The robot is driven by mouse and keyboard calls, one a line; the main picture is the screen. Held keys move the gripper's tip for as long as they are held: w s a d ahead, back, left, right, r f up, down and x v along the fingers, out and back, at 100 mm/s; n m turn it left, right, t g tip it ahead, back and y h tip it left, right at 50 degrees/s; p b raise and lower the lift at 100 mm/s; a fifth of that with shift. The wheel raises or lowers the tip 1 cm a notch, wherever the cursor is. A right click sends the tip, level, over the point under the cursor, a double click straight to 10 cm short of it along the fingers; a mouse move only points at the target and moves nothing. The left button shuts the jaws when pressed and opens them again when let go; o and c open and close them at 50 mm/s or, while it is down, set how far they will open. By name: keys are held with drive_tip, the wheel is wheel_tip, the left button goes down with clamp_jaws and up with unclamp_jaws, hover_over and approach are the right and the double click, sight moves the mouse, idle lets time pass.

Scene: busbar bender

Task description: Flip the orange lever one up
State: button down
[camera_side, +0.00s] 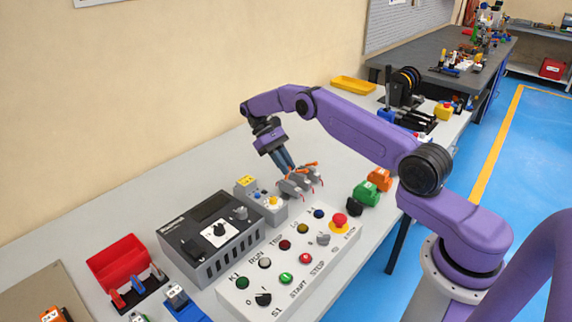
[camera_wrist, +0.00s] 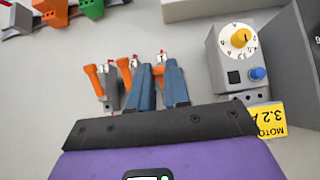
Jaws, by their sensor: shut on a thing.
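Several orange levers on small grey switch bodies stand in a row on the bench. In the wrist view, the left lever (camera_wrist: 96,80) and the middle lever (camera_wrist: 124,72) are clear of my fingers. The right lever (camera_wrist: 158,71), nearest the grey dial box, is between my blue fingertips and partly hidden by them. My gripper (camera_wrist: 159,72) is shut on this right lever. In the side view, my gripper (camera_side: 287,168) reaches down to the grey switch bodies (camera_side: 301,184), and its fingers hide part of the levers. I cannot read any lever number.
A grey box with a yellow dial (camera_wrist: 241,40) stands close beside the gripped lever. A push-button panel (camera_side: 290,262) lies in front in the side view. Green (camera_side: 367,193) and orange (camera_side: 380,179) blocks sit right of the levers.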

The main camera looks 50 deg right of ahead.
drive_tip(key=shift+w, duration=0.1)
idle(0.4)
drive_tip(key=c, duration=1.1)
unclamp_jaws()
